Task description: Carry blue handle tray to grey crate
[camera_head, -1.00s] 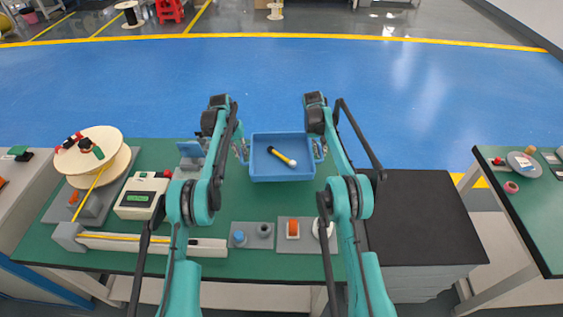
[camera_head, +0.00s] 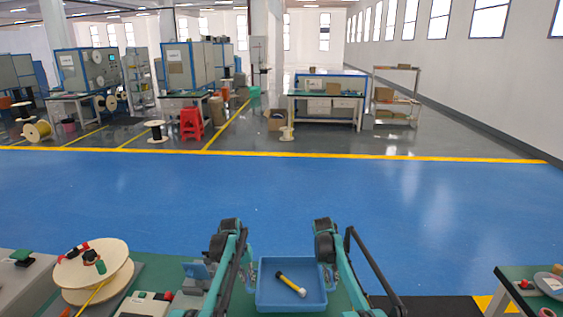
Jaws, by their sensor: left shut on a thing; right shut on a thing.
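The blue tray (camera_head: 270,302) is at the bottom middle of the head view, between my two arms. A black and yellow tool with a white end (camera_head: 291,284) lies in it. My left gripper (camera_head: 251,277) is shut on the tray's left side. My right gripper (camera_head: 329,275) is shut on its right side. The tray looks level; I cannot tell whether it touches the green table below. I cannot make out a grey crate with certainty in this view.
A wooden cable spool (camera_head: 118,262) stands left on the green table (camera_head: 190,301). Another green table (camera_head: 508,277) is at the lower right. Beyond lies open blue floor (camera_head: 290,195). Far back are a red stool (camera_head: 191,124), a workbench (camera_head: 326,97) and machines.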

